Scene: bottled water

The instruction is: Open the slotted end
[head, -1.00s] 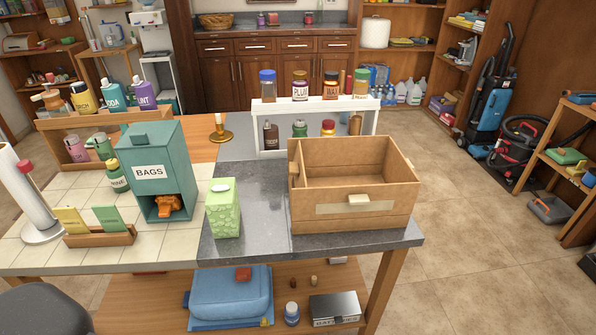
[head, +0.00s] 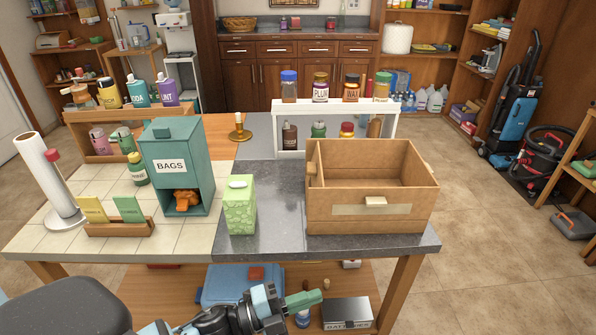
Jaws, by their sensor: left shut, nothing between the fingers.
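An open-topped wooden box (head: 372,222) stands upright on the dark stone part of the counter (head: 275,240), near its right end. A divider runs inside it toward the left. Its front end bears a pale strip and a small wooden tab (head: 376,201); this end stands upright in place. My left gripper (head: 301,300) is low in front of the counter at the bottom of the picture, well below and left of the box. It is shut and empty, touching nothing that I can make out. My right gripper is out of view.
A green tissue box (head: 239,212) stands left of the wooden box, with a teal bags dispenser (head: 170,150) beyond it. A white rack (head: 290,107) with several jars stands close behind. A metal batteries box (head: 347,312) is on the lower shelf.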

